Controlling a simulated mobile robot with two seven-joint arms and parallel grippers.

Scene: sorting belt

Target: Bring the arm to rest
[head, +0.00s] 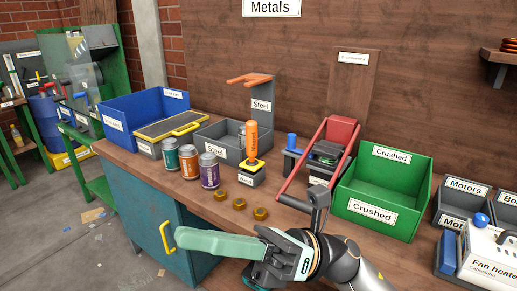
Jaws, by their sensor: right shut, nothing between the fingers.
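My right gripper (222,246) is at the bottom middle of the head view, in front of the bench's front edge. A long pale green part of it points left, and its dark grey body is behind that to the right. It is shut, with nothing held. It overlaps the front of the blue-green cabinet (150,205) in the picture. My left gripper is not in view.
Three cans, including an orange one (188,162), and three brass nuts (239,204) stand near the bench front. Behind are a blue bin (115,122), a grey Steel bin (215,150), a red-handled crusher (310,165) and a green Crushed bin (372,210). A fan heater box (490,262) is at right.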

